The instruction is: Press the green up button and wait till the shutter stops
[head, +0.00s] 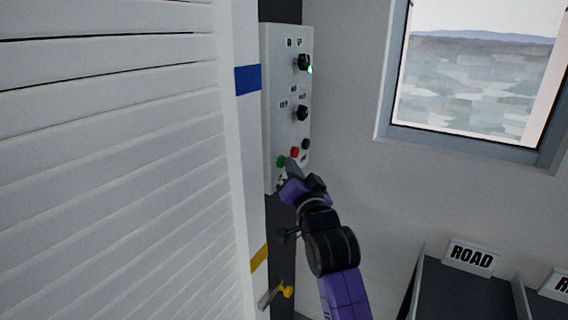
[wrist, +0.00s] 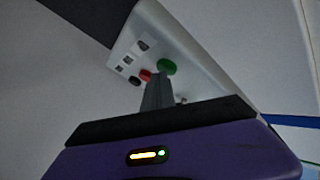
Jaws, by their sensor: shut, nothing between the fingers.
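The control panel (head: 287,95) is a pale box on the wall beside the shutter, with two black knobs, a green button (head: 281,161), a red button (head: 294,152) and a black button (head: 306,144). My gripper (head: 291,166) is shut and empty, its tips close to the green and red buttons. In the wrist view the green button (wrist: 167,67) shows just beyond and right of the fingertips (wrist: 158,84), with the red button (wrist: 146,75) to the left. I cannot tell whether the tips touch the green button. The white slatted shutter (head: 110,150) fills the left of the head view.
A blue band (head: 248,79) and a yellow band (head: 259,258) mark the shutter's frame. A yellow-ended lever (head: 286,291) sticks out low beside it. A window (head: 480,70) is at the upper right, and dark bins with a ROAD sign (head: 472,257) stand at the lower right.

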